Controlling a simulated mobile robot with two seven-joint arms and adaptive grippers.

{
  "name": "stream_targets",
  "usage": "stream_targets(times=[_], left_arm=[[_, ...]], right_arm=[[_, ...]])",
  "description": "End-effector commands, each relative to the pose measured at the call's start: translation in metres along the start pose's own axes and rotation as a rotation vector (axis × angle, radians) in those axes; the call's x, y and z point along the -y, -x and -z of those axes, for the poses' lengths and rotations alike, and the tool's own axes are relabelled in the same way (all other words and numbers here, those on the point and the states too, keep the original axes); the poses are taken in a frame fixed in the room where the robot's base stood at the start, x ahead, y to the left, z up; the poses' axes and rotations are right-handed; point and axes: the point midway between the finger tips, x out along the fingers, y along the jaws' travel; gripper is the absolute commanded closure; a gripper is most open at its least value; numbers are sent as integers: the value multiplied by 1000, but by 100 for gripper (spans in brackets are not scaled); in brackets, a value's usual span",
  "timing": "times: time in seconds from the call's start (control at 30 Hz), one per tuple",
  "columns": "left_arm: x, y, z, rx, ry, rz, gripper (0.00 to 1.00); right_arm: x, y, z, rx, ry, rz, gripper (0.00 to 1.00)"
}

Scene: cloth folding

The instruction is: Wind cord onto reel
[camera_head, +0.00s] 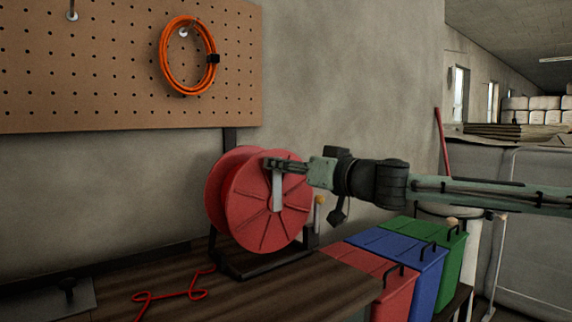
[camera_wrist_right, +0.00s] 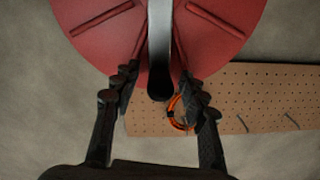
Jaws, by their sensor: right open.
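The red reel (camera_head: 262,215) stands upright in a black stand on the wooden bench. A pale metal crank arm (camera_head: 277,192) lies across its near face. A red cord (camera_head: 172,294) lies in loose bends on the bench at the reel's lower left. My right gripper (camera_head: 270,164) is at the upper part of the reel face, by the crank's top end. In the right wrist view, the open fingers stand on either side of the crank's dark end (camera_wrist_right: 160,84); I cannot tell whether they touch it. My left gripper is not in view.
An orange cord coil (camera_head: 188,57) hangs on the pegboard (camera_head: 110,60) behind the bench. Red, blue and green lidded bins (camera_head: 400,255) stand to the right of the bench. A dark flat plate (camera_head: 55,297) lies at the bench's left. The bench front is mostly clear.

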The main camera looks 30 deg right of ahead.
Motion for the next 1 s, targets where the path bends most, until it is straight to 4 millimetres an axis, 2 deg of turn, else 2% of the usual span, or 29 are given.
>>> stream_targets(times=[0.07, 0.43, 1.0], left_arm=[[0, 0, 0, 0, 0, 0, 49], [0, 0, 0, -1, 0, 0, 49], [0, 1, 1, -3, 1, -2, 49]], right_arm=[[0, 0, 0, 0, 0, 0, 57], [0, 0, 0, 0, 0, 0, 100], [1, 0, 0, 2, 51, 2, 100]])
